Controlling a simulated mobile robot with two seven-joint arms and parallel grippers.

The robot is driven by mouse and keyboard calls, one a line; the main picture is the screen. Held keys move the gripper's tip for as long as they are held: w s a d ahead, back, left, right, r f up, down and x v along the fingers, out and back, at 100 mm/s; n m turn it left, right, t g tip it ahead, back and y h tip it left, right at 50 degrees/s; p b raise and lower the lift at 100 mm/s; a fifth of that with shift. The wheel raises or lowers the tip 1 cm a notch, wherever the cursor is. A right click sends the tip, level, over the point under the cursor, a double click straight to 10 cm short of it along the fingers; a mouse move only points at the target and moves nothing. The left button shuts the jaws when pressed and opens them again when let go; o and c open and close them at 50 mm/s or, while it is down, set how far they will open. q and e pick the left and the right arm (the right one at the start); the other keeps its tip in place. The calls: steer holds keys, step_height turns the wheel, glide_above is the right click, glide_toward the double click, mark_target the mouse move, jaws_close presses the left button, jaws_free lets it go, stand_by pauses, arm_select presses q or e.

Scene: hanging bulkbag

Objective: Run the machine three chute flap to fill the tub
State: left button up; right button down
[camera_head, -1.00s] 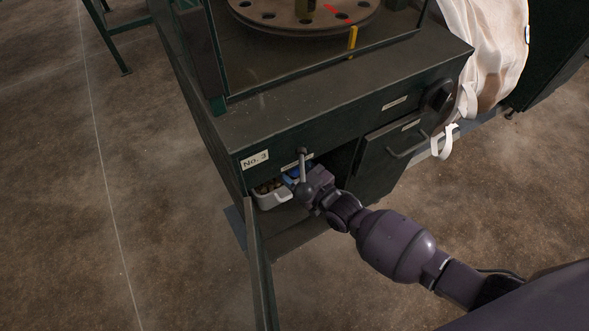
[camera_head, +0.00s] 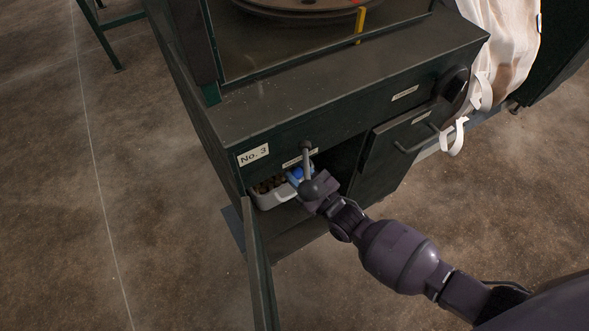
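The machine marked No. 3 (camera_head: 254,155) has an open bay low in its front. A white tub (camera_head: 271,201) sits in the bay with brown lumps in it. A grey lever (camera_head: 307,161) hangs from a pivot on the front panel above the bay, with a round knob (camera_head: 313,188) at its lower end. My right gripper (camera_head: 322,188) is at the knob, in front of the bay. Its fingers are too small and hidden to show whether they are shut on it. A blue object (camera_head: 298,174) shows behind the lever, partly hidden. My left gripper is not in view.
An open door panel (camera_head: 258,260) stands out from the bay's left side. A white bulk bag (camera_head: 505,45) hangs at the upper right. The floor in front is clear.

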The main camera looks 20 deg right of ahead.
steer(key=shift+f+t, duration=0.4)
steer(key=shift+f, duration=0.05)
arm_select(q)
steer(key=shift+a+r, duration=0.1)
arm_select(e)
steer(key=shift+f+y, duration=0.1)
steer(key=shift+y, duration=0.2)
steer(key=shift+t, duration=0.3)
steer(key=c, duration=0.8)
jaws_free()
steer(key=shift+n, duration=0.3)
steer(key=shift+s, duration=0.1)
arm_select(q)
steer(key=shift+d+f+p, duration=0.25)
steer(key=shift+p, duration=0.4)
arm_select(e)
steer(key=v, duration=1)
steer(key=shift+s+d+f, duration=0.15)
steer(key=shift+s+d, duration=0.1)
steer(key=shift+s, duration=0.05)
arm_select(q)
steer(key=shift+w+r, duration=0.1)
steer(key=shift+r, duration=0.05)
